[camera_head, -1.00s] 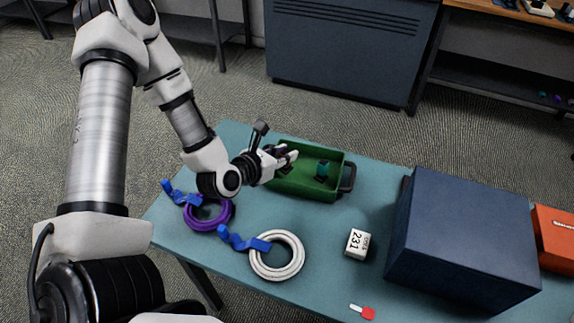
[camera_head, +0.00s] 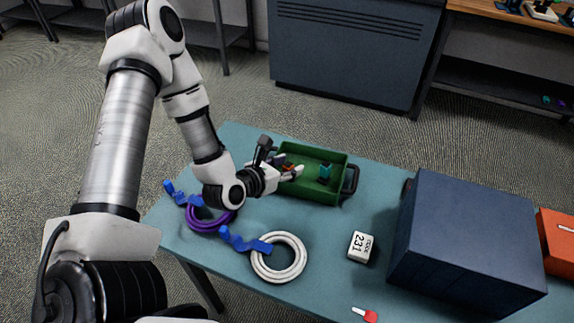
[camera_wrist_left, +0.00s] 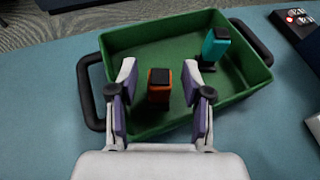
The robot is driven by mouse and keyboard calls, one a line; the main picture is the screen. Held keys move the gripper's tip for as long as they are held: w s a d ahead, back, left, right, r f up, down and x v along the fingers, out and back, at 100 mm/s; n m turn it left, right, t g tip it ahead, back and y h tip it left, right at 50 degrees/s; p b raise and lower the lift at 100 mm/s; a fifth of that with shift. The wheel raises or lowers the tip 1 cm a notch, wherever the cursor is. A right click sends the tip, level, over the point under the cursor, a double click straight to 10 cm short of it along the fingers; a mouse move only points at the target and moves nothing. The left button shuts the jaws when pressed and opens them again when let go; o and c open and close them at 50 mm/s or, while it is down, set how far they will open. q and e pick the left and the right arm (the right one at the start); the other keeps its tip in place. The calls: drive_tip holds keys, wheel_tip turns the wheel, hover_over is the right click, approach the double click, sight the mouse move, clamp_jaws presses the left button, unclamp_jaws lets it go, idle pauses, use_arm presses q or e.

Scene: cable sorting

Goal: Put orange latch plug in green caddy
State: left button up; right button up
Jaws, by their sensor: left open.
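The green caddy (camera_head: 318,194) is an open box with black side handles on the table. In the left wrist view its floor and walls show well (camera_wrist_left: 140,52). My left gripper (camera_wrist_left: 158,95) is open at the caddy's near side, its fingers reaching over it. The orange latch plug (camera_wrist_left: 159,88), with a dark top, stands upright between the fingers, apart from both, and looks to be inside the caddy. It also shows as a small orange patch by the fingers in the head view (camera_head: 289,168). A teal plug (camera_wrist_left: 217,44) stands in the caddy to its right.
A purple cable coil (camera_head: 212,222) and a white cable coil (camera_head: 299,262), each with a blue tie, lie nearer on the table (camera_head: 220,265). A white block marked 231 (camera_head: 360,246), a large dark blue box (camera_head: 465,235) and a red tag (camera_head: 370,316) are to the right.

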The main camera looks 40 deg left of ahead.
use_arm(q)
drive_tip(key=d+p+v, duration=0.1)
drive_tip(key=p+v, duration=0.8)
drive_tip(key=v, duration=0.3)
drive_tip(key=shift+a, duration=0.45)
